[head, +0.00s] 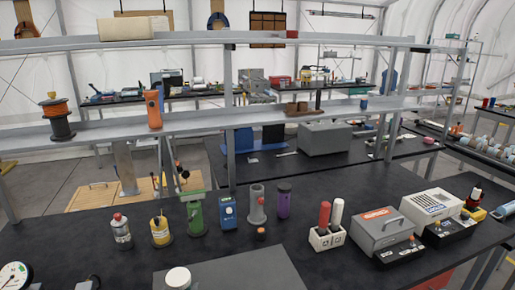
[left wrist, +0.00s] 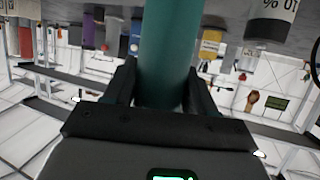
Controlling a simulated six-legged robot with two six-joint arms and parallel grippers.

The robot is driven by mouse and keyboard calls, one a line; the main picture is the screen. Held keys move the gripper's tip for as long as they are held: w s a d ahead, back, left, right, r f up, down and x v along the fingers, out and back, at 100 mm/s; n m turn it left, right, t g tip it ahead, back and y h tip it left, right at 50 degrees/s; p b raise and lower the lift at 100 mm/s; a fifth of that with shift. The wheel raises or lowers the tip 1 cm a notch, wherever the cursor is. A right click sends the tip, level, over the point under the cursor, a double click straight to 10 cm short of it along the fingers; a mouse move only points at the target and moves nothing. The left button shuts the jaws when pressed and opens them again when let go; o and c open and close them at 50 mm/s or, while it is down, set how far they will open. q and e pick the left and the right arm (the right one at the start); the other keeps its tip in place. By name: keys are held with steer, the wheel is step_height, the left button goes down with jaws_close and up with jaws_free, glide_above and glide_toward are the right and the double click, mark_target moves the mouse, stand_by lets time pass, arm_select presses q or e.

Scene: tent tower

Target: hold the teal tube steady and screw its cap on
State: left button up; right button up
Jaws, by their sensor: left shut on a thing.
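The teal tube (left wrist: 168,45) runs through the left wrist view from the top edge down between my left gripper's fingers. My left gripper (left wrist: 158,92) is shut on it, with one dark finger on each side. The tube's upper end is cut off by the picture edge, so I cannot see a cap on it. In the head view I cannot make out the teal tube, and the left gripper does not show clearly there. A white round lid (head: 178,277) shows at the bottom edge of the head view; I cannot tell what it belongs to. My right gripper is not seen.
A grey mat (head: 240,273) lies in front.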

arm_select(q)
steer(key=shift+a+f, duration=0.6)
steer(key=shift+f, duration=0.05)
steer(key=shift+s, duration=0.1)
steer(key=shift+s+r, duration=0.1)
steer(key=shift+d, duration=0.4)
steer(key=s+d+r, duration=0.1)
steer(key=d+r, duration=0.1)
steer(key=d, duration=0.7)
steer(key=s+d+r, duration=0.2)
steer(key=d+r, duration=0.1)
steer(key=d, duration=0.6)
steer(key=shift+s+d, duration=0.15)
steer(key=shift+d, duration=0.2)
